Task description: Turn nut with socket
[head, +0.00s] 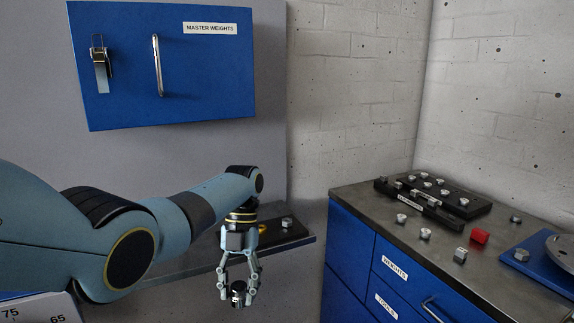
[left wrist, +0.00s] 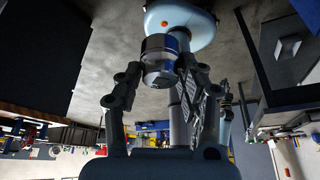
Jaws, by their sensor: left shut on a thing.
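My left gripper (head: 238,290) hangs pointing down in the head view, in front of the grey shelf. It is shut on a short dark-and-silver cylindrical piece, which looks like the socket (head: 238,298). In the left wrist view the socket (left wrist: 160,58) shows as a silver cylinder with a dark band between the fingertips of my left gripper (left wrist: 150,88). I cannot make out a nut at the socket. My right gripper does not show clearly in either view.
A narrow shelf (head: 180,274) behind the gripper bears a dark plate with a small metal piece. A blue MASTER WEIGHTS cabinet (head: 200,80) hangs above.

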